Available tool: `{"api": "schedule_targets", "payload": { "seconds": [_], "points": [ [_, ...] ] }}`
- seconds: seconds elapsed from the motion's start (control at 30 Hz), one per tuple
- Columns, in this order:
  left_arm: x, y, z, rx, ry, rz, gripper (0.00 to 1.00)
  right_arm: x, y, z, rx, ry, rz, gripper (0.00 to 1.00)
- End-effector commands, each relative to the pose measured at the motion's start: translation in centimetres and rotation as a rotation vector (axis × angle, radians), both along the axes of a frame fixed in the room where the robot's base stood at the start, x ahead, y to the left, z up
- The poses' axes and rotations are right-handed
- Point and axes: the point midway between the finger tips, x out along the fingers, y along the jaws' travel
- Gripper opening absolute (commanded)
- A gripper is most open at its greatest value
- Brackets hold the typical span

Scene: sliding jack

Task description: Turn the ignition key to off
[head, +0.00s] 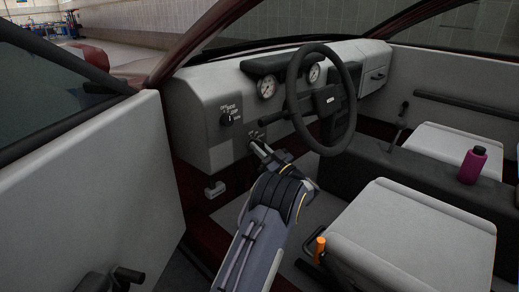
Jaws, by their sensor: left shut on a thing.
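The left gripper (259,143) reaches up to the grey dashboard, below and left of the black steering wheel (328,150). It is shut at a small part on the lower dash, which seems to be the ignition key (253,134). The key is small and mostly hidden by the fingers, so its turn angle cannot be told. A black rotary knob (226,119) with white lettering around it sits on the dash left of the gripper, apart from it. The right gripper is out of view.
The open door panel (110,185) fills the left. A black stalk (272,118) projects near the wheel, just above the gripper. A light seat (415,235), an orange-gripped lever (320,246) and a purple bottle (473,166) are to the right.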

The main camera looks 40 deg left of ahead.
Motion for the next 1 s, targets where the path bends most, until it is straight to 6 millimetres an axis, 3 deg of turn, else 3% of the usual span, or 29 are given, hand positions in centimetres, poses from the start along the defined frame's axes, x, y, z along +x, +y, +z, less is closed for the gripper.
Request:
{"api": "schedule_targets", "payload": {
  "seconds": [0.1,0.13,0.3,0.67,1.0],
  "points": [
    [0.0,0.0,-0.1,-0.003,-0.002,0.0,0.0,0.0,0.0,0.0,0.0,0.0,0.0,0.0],
    [0.0,0.0,-0.1,-0.003,-0.002,0.0,0.15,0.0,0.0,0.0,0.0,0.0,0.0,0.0],
    [0.0,0.0,-0.1,-0.002,-0.001,0.0,0.35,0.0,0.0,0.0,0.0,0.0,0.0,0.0],
    [0.0,-0.7,-0.2,-0.001,0.0,-0.001,0.35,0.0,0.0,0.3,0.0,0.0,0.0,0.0],
    [-0.4,-5.8,-2.3,-0.002,0.003,-0.003,0.35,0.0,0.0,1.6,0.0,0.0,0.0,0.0]
  ]
}}
